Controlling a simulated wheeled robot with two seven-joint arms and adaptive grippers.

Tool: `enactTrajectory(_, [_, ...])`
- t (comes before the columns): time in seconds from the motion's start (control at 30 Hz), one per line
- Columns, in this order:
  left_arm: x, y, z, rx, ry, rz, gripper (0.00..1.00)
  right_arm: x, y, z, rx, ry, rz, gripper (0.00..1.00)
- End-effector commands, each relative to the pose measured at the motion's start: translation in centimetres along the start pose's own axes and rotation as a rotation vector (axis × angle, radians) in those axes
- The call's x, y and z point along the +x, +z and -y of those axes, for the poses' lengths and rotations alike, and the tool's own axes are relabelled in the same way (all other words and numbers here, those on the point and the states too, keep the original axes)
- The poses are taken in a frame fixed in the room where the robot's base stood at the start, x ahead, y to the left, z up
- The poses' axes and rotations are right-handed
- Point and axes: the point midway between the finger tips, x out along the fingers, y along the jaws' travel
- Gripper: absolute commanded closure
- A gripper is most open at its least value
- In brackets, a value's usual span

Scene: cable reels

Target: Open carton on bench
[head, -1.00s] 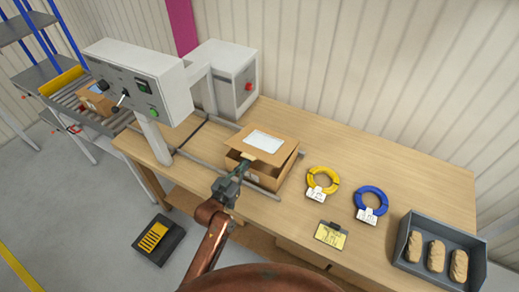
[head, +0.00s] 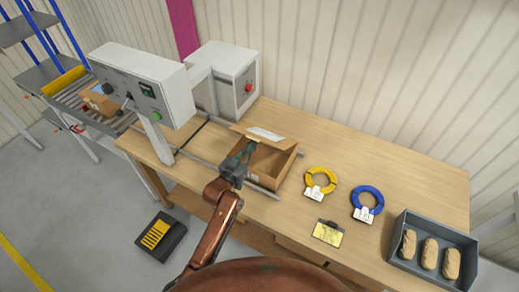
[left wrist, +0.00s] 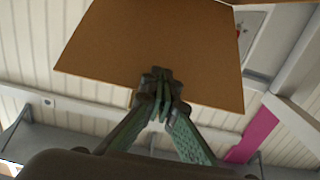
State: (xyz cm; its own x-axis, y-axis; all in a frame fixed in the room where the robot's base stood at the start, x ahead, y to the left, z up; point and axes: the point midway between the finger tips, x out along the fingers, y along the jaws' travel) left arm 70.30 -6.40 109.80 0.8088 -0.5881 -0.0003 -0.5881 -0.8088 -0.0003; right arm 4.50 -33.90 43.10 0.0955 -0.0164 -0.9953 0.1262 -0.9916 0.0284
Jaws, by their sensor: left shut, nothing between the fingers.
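The carton (head: 266,178) sits on the bench (head: 405,160), in front of the white machine. Its lid flap (head: 264,134), with a white label, is lifted and tilted up toward the back, and the inside of the box shows from above. My left gripper (head: 247,150) is at the carton's left front side, by the raised flap. In the left wrist view the flap's brown underside (left wrist: 155,50) fills the upper middle, and my left gripper's fingertips (left wrist: 158,78) are shut in front of its lower edge, with nothing between them. My right gripper is not in view.
A yellow reel (head: 321,181) and a blue reel (head: 367,202) lie right of the carton. A grey tray (head: 396,250) with several tan packs stands at the right. The machine (head: 140,85) stands left.

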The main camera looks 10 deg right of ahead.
Motion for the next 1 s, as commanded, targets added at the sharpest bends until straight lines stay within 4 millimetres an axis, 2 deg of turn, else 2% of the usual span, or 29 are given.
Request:
enactTrajectory(0.43, [0.4, -0.4, 0.0, 0.0, 0.0, -0.001, 1.0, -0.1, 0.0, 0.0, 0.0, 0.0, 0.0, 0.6])
enactTrajectory(1.0, [4.2, -3.4, 0.0, 0.001, 0.001, -0.002, 1.0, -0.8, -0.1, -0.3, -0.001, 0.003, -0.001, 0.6])
